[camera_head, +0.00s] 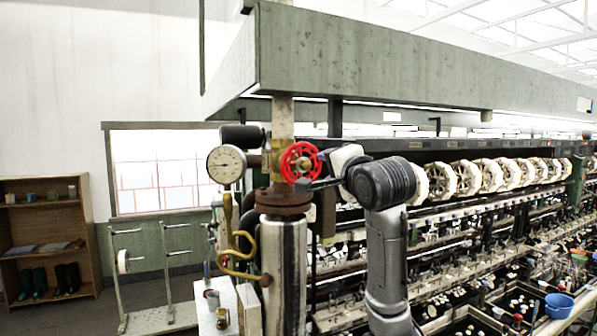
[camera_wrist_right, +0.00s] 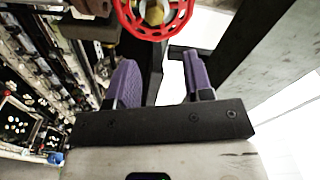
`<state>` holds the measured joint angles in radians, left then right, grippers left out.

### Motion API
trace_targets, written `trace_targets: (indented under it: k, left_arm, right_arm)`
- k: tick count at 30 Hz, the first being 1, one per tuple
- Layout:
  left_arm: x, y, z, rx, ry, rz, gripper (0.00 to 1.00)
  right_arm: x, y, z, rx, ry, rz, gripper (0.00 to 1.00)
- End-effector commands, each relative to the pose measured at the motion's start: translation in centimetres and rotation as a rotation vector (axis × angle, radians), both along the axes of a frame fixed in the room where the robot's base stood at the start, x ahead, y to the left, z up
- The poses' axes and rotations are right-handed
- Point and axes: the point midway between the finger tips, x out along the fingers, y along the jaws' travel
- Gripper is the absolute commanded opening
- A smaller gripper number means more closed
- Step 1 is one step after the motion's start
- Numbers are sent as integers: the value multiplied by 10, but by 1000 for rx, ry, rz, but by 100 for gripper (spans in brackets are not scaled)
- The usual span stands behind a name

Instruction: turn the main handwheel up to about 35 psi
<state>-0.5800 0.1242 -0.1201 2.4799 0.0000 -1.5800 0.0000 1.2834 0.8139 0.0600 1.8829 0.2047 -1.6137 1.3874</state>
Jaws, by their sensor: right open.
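The red handwheel (camera_head: 287,160) sits on the pipework above a rusty flange, just right of a round white-faced pressure gauge (camera_head: 226,164). The gauge's needle is too small to read. My right gripper (camera_head: 320,168) is at the right side of the handwheel. In the right wrist view the open jaws (camera_wrist_right: 162,80), with purple pads, point towards the wheel. The wheel's red rim (camera_wrist_right: 153,36) shows beyond the fingertips at the top, and nothing is seen between the pads. Contact with the rim cannot be told. My left gripper is out of view.
A vertical metal cylinder (camera_head: 284,265) and a curved brass pipe (camera_head: 238,258) stand below the wheel. A green overhead beam (camera_head: 370,55) runs above. Reeling machinery with pale reels (camera_head: 468,177) fills the right. A wooden shelf (camera_head: 45,205) stands far left.

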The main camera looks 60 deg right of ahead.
Motion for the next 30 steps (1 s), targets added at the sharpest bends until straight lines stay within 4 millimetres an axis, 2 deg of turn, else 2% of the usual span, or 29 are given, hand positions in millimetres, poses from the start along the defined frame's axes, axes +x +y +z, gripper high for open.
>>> trace_targets:
  k: [6, 13, 18, 22, 30]
  left_arm:
    - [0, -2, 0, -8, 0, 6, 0]
    - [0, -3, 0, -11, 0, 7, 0]
    - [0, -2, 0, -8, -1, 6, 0]
    - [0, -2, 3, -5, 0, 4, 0]
    - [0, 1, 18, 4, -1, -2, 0]
  right_arm:
    - [7, -2, -6, 471, -270, 34, 47]
    - [8, -1, -6, 809, -486, 42, 47]
    - [8, -1, -6, 934, -570, 44, 47]
    - [12, -4, -6, 969, -591, 42, 47]
    - [40, -22, -4, 971, -592, 40, 47]
